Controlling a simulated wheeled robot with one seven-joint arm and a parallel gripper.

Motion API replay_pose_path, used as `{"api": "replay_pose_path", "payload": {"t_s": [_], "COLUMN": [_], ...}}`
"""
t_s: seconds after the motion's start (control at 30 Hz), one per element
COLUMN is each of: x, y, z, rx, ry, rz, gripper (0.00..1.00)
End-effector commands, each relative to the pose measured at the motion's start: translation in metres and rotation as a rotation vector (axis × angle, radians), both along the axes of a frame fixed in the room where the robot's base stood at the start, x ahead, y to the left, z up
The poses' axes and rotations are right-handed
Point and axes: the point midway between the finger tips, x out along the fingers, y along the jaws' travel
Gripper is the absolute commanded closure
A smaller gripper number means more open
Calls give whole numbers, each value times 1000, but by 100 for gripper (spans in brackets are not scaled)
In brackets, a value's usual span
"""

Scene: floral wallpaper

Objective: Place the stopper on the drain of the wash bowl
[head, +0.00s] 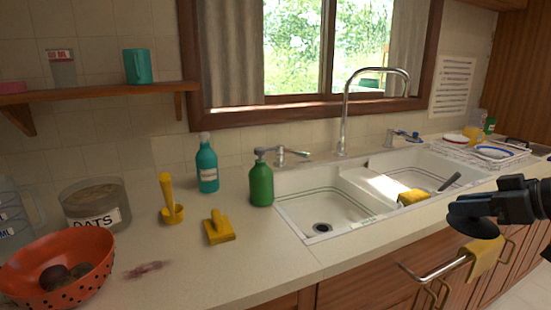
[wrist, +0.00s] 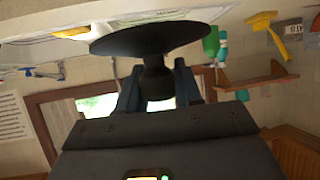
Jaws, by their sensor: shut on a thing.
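My gripper (head: 474,207) is at the right of the head view, in front of the counter's front edge. It is shut on the knob of a black, disc-shaped stopper (head: 473,227). In the wrist view the stopper (wrist: 158,38) shows as a wide dark disc, its knob between the two fingers of my gripper (wrist: 157,82). The white double sink has a left wash bowl (head: 290,205) with a dark, uncovered drain (head: 322,228) in its floor. The stopper is apart from the sink, to the right of that drain in the head view.
A tall faucet (head: 345,110) rises behind the sink. A green soap bottle (head: 261,182) stands at its left. A towel bar (head: 440,270) projects from the cabinet front below.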

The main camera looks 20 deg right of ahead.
Motion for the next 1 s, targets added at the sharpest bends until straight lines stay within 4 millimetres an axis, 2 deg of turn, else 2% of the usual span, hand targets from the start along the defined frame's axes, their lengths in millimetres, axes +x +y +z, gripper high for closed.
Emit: {"api": "replay_pose_path", "payload": {"t_s": [0.37, 0.53, 0.77, 1.0], "x": [2, 3, 7, 11], "y": [28, 48, 98, 163], "z": [-39, -68, -138, -230], "rx": [1, 2, 4, 3], "ry": [2, 5, 9, 12], "rz": [-20, -37, -76, -132], "gripper": [96, 96, 96, 96]}}
